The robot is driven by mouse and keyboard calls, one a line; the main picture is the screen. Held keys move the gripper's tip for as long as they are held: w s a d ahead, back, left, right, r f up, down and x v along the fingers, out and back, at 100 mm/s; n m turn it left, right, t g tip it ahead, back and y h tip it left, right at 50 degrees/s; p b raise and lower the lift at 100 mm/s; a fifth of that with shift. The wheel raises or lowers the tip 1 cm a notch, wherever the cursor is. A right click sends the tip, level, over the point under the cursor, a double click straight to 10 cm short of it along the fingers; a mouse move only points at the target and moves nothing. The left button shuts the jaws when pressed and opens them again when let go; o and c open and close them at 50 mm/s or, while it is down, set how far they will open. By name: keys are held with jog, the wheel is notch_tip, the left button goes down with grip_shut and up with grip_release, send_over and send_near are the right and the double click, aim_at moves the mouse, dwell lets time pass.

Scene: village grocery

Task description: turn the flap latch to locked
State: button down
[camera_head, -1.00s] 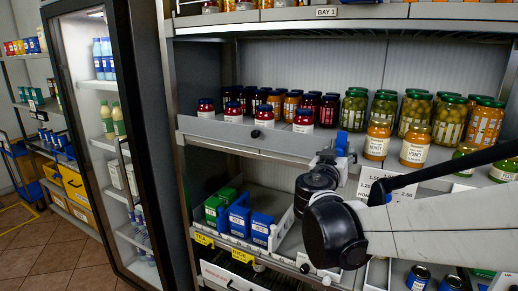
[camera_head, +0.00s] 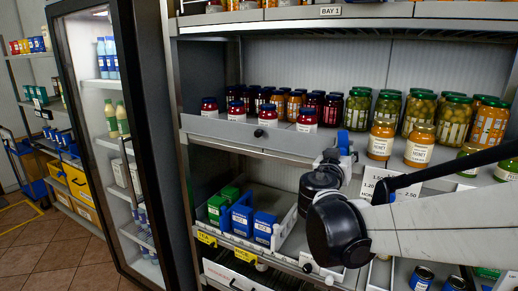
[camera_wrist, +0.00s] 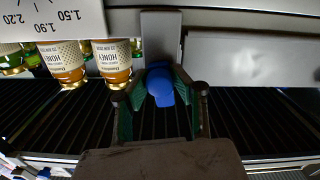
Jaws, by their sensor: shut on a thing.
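In the wrist view, a rounded blue knob (camera_wrist: 160,84), which looks like the flap latch, sits in front of a grey upright plate (camera_wrist: 160,32). My gripper (camera_wrist: 159,93) has its two dark green-lined fingers on either side of the knob and is shut on it. The latch's pointing direction and any locked mark cannot be made out.
Honey jars (camera_head: 420,147) stand close to my arm, and they show in the wrist view beside a white price card (camera_wrist: 50,18). Blue boxes (camera_head: 263,228) fill a lower tray. A glass-door fridge (camera_head: 100,130) stands left.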

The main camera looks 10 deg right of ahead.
jog(key=n+b, duration=0.1)
jog(key=n, duration=0.3)
jog(key=shift+n, duration=0.4)
jog(key=n+b, duration=0.1)
jog(key=n, duration=0.3)
jog(key=shift+n, duration=0.3)
jog(key=n, duration=0.4)
jog(key=shift+w, duration=0.1)
jog(key=shift+n+b, duration=0.5)
jog(key=shift+n, duration=1.7)
jog(key=c, duration=1.4)
grip_release()
jog(key=shift+a+f, duration=0.1)
